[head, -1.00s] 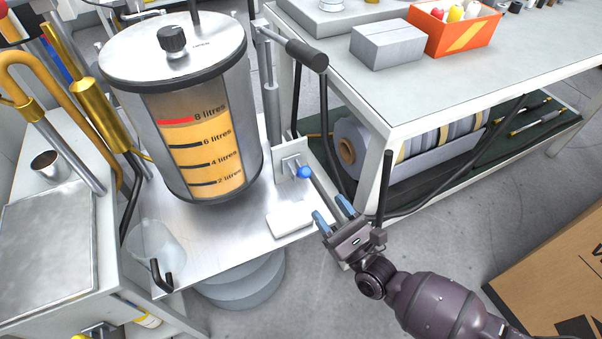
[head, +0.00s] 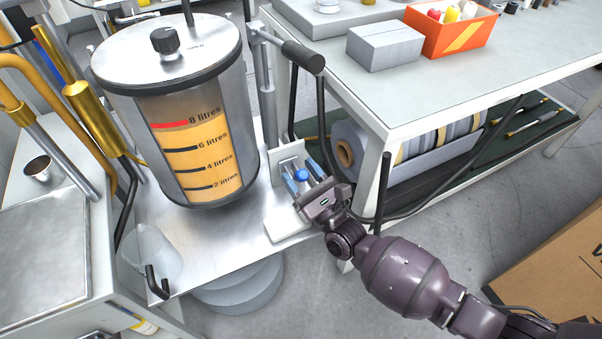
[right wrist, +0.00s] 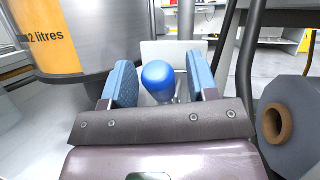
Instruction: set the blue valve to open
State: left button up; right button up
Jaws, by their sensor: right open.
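The blue valve shows as a round blue knob (head: 301,175) in front of a pale square plate (head: 290,158), right of the clear tank. My right gripper (head: 303,174) is open, with its blue-padded fingers on either side of the knob. In the right wrist view the knob (right wrist: 158,77) sits between the two fingers (right wrist: 161,85), with gaps visible on both sides. The valve's stem is mostly hidden behind the knob and gripper. My left gripper is not in view.
The tank (head: 190,110) with orange litre marks stands on a metal shelf (head: 225,225) just left of the valve. A white block (head: 287,224) lies below the knob. A workbench (head: 400,90) with cable reels (head: 420,140) underneath is on the right. A black upright bar (head: 382,195) stands beside my arm.

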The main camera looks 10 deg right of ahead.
grip_shut()
jog(key=shift+s+f+t+b, duration=0.2)
jog(key=shift+f+t+b, duration=0.1)
jog(key=shift+f+b, duration=0.45)
jog(key=shift+s+d+r+y+b, duration=0.15)
jog(key=shift+y+b, duration=0.15)
jog(key=shift+b, duration=0.35)
jog(key=shift+r, duration=0.35)
grip_release()
